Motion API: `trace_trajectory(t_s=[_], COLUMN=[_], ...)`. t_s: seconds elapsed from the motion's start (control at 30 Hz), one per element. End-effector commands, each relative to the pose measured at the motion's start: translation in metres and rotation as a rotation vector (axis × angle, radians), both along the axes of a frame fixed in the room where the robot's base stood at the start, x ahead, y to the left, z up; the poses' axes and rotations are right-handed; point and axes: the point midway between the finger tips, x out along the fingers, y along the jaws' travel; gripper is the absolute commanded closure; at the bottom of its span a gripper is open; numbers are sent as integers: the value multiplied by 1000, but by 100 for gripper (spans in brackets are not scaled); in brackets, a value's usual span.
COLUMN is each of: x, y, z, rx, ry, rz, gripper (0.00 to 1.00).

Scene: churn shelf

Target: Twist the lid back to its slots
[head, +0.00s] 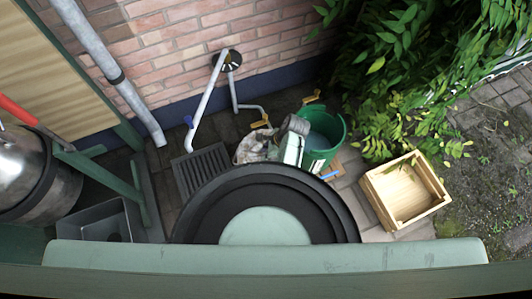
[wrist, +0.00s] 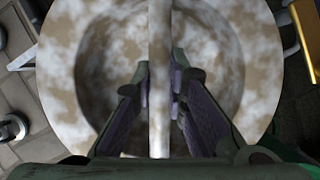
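The lid (wrist: 65,50) fills most of the wrist view. It is round, mottled beige and white, with a recessed middle and a straight bar handle (wrist: 159,35) across it. My gripper (wrist: 160,80) has one finger on each side of this bar, with both fingertips close against it; it looks shut on the handle. The slots are not visible in either view. In the head view a mottled piece (head: 249,148), probably the same lid, shows partly behind my dark round body part. My gripper cannot be made out clearly there.
A green bucket (head: 339,137) stands right of the mottled piece. A wooden crate (head: 437,190) is farther right. A drain grate (head: 203,171) and bent pipe (head: 201,110) are left, with a brick wall (head: 170,45) behind. A steel churn (head: 25,165) stands far left.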

Motion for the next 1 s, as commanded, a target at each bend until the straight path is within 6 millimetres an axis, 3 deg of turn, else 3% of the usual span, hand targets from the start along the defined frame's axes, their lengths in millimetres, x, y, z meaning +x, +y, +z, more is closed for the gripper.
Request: trace_trajectory(t_s=[0.17, 1.0], x=[0, 0], y=[0, 0], z=[0, 1], rx=[0, 0], ry=[0, 0], rz=[0, -4], gripper=[100, 100])
